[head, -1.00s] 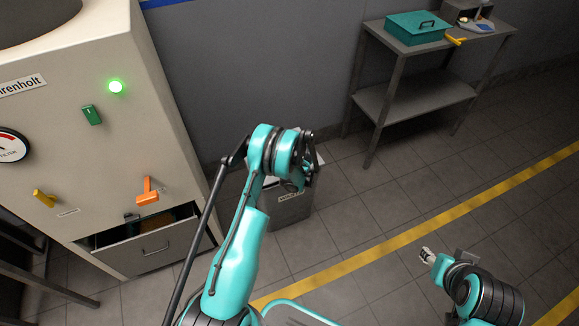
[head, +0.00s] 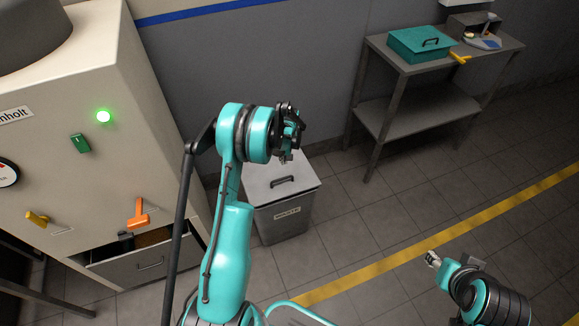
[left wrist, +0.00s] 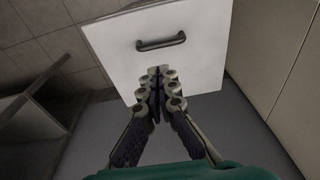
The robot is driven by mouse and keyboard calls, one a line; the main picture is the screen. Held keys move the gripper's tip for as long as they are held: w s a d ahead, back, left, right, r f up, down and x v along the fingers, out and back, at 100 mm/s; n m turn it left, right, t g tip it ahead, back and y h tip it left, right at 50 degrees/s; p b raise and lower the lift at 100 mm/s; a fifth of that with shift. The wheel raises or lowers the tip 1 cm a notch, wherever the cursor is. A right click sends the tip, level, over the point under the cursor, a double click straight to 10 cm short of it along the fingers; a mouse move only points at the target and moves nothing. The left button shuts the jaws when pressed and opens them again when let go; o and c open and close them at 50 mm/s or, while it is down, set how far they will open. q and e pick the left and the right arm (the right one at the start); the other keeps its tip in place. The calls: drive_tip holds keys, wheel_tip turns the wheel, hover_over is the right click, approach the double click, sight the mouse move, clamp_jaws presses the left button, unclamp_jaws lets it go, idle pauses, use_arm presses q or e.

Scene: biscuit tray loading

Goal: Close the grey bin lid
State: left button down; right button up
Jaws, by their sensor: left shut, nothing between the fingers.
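The grey bin (head: 283,222) stands on the floor beside the big machine, with a label on its front. Its lid (head: 306,176) lies flat over the bin's top, with a dark handle (head: 283,182); no gap shows at the front edge. The back left of the lid is hidden by my left arm. My left gripper (head: 286,156) is shut and empty, above the lid's back part. In the left wrist view the shut fingertips (left wrist: 161,76) point at the pale lid (left wrist: 205,62), below its handle (left wrist: 161,44). My right gripper (head: 432,259) is low at the right, away from the bin.
The machine (head: 105,180) with a drawer (head: 150,262) pulled out stands left of the bin. A metal side table (head: 405,68) with a teal box (head: 420,44) stands at the back right. Tiled floor right of the bin is free, crossed by a yellow line (head: 400,257).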

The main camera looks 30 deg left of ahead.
sight(282, 179)
use_arm(q)
drive_tip(key=f+b, duration=0.2)
drive_tip(key=f, duration=0.2)
drive_tip(key=a+f+b, duration=0.1)
drive_tip(key=f+b, duration=0.1)
drive_tip(key=f, duration=0.2)
drive_tip(key=w+f+b, duration=0.1)
drive_tip(key=f+b, duration=0.1)
drive_tip(key=f, duration=0.2)
drive_tip(key=shift+a+f, duration=0.3)
drive_tip(key=shift+f, duration=0.05)
drive_tip(key=shift+s+d+f, duration=0.15)
drive_tip(key=shift+d+f, duration=0.05)
drive_tip(key=shift+f, duration=0.35)
drive_tip(key=shift+s+d+f, duration=0.15)
drive_tip(key=shift+f, duration=0.4)
drive_tip(key=shift+r, duration=0.15)
